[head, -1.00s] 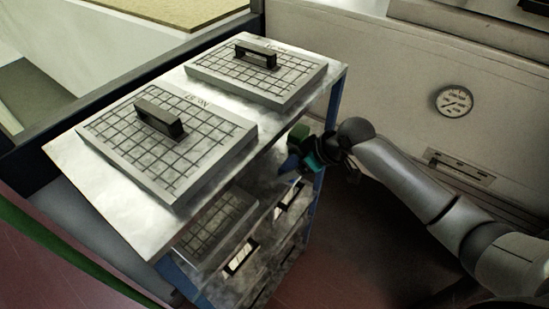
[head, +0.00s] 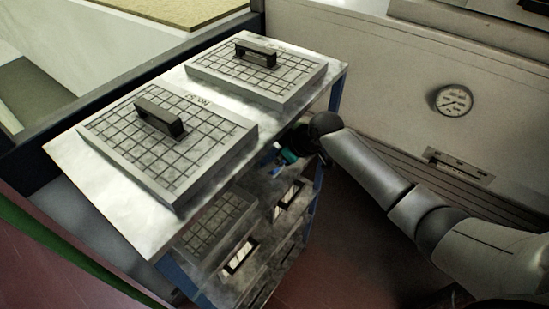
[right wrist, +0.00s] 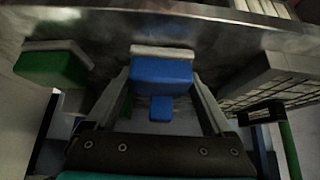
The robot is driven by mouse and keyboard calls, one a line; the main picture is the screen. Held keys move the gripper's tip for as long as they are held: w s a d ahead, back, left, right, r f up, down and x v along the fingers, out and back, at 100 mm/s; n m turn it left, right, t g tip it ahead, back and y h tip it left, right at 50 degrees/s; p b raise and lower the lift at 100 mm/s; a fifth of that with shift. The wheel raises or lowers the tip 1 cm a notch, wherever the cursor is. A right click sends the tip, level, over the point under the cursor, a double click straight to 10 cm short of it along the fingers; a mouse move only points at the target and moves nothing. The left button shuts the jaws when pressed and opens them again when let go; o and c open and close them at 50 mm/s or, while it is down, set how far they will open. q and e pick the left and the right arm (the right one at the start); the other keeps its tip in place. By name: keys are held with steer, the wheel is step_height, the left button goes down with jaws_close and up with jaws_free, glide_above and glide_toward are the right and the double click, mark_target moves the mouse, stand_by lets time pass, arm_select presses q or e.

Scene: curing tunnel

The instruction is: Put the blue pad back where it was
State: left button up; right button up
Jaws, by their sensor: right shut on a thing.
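The blue pad (right wrist: 160,72) is a small block with a pale face, seen between the two fingers of my right gripper (right wrist: 162,82) in the right wrist view. The fingers close on its sides. A smaller blue part (right wrist: 161,108) shows nearer the palm. In the head view my right gripper (head: 293,150) reaches under the right edge of the rack's top shelf (head: 150,228), and the pad is mostly hidden there. A green pad (right wrist: 50,66) with a pale face sits left of the gripper in the wrist view, apart from it. My left gripper is out of view.
Two gridded plates with black handles (head: 160,118) (head: 256,55) lie on the top shelf. Another gridded plate (head: 215,225) lies on the shelf below. The rack's blue post (head: 337,95) stands close to my right arm. A wall with a dial (head: 454,100) is at right.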

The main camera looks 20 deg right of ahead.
steer(key=o, duration=1.2)
steer(key=shift+f, duration=0.1)
steer(key=shift+s+d+r, duration=0.2)
steer(key=shift+r, duration=0.35)
steer(key=p+v, duration=0.1)
steer(key=v, duration=1)
steer(key=shift+s, duration=0.1)
